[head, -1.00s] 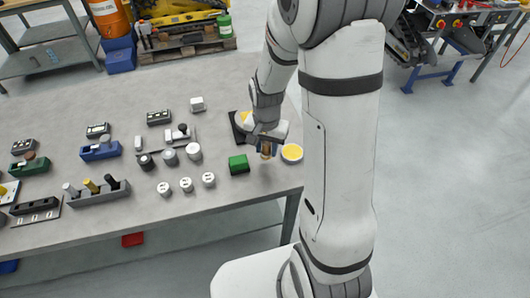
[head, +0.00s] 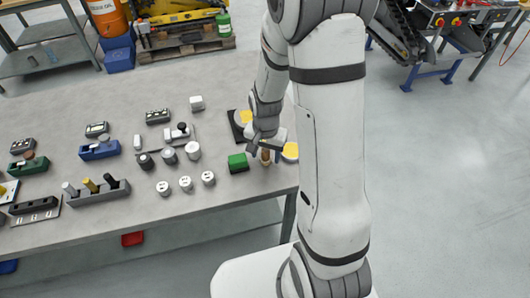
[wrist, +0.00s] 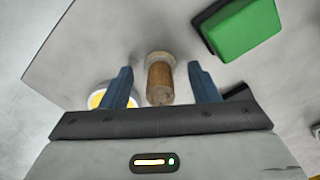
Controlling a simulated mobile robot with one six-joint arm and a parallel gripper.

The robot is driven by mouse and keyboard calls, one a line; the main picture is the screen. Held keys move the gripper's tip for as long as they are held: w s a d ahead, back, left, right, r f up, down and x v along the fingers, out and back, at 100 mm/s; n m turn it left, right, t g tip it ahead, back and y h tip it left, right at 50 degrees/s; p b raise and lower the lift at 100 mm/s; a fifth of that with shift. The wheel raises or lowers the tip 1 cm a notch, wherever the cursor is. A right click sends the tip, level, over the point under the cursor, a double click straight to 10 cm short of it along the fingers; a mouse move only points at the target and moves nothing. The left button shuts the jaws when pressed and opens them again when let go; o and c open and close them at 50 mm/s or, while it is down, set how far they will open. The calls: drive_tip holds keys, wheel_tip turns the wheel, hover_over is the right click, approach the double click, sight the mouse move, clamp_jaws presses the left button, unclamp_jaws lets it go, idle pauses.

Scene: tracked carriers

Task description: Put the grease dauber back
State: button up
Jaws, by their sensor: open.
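The grease dauber, seen as a brown wooden handle with a paler end (wrist: 160,82), is in the wrist view. In the head view it stands about upright near the table's right end (head: 265,156). My gripper (wrist: 158,72) is open, with a blue finger on each side of the handle and visible gaps to it. In the head view my gripper (head: 265,147) is right above the dauber and partly covers it. A round tub with yellow contents (head: 290,151) stands just right of the dauber, partly hidden by my arm.
A green block (head: 238,162) stands just left of the dauber. A black plate (head: 237,127) with a white, yellow-topped item lies behind my gripper. Several small knobs, blocks and a grey holder (head: 98,196) fill the table's left. The table's front edge is close.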

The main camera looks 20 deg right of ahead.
sight(266, 150)
drive_tip(key=shift+r, duration=0.1)
wheel_tip(266, 150, up, 12)
drive_tip(key=s+r+n+t, duration=0.3)
drive_tip(key=s+r+n, duration=0.3)
drive_tip(key=s+r, duration=0.4)
drive_tip(key=s, duration=0.4)
drive_tip(key=shift+r+n, duration=0.2)
drive_tip(key=shift+n, duration=0.2)
drive_tip(key=shift+d, duration=0.1)
idle(0.7)
